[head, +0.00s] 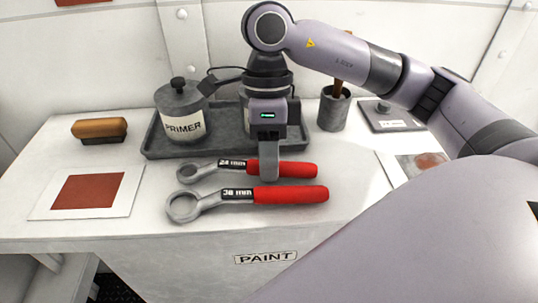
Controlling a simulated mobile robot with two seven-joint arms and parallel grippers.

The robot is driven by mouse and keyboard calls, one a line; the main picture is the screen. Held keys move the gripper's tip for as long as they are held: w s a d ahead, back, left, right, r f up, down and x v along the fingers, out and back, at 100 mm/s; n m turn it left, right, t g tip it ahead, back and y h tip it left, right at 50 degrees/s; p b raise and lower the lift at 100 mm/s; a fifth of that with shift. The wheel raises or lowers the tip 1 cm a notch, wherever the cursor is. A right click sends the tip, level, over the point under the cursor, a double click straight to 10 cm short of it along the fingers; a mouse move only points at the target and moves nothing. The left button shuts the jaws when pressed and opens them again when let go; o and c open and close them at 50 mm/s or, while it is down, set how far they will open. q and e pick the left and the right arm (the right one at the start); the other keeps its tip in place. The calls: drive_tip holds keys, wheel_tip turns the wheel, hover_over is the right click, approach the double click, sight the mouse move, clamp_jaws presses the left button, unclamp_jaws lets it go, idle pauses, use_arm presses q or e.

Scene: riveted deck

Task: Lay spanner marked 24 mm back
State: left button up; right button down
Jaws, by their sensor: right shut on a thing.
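Two ring spanners with red handles lie side by side on the white bench top, rings to the left. The far, smaller spanner (290,169) has a dark label that appears upside down; its figure is too small to read surely, but I take it as the 24 mm one. My right gripper (268,172) points down and is shut on this spanner's handle, near the label; the finger hides part of it. I cannot tell whether the spanner touches the bench. The near, larger spanner (290,194) lies just in front, also with an upside-down label. My left gripper is not in view.
A dark grey tray (158,150) behind the spanners bears a lidded PRIMER pot (182,116). A brush (99,129) and a card with a red-brown patch (88,190) lie left. A grey cup (333,112) and a dark plate (388,117) are right. The bench's front strip is clear.

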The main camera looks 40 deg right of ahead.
drive_tip(key=shift+f, duration=0.15)
drive_tip(key=c, duration=0.8)
unclamp_jaws()
drive_tip(key=v, duration=0.7)
drive_tip(key=shift+p, duration=0.4)
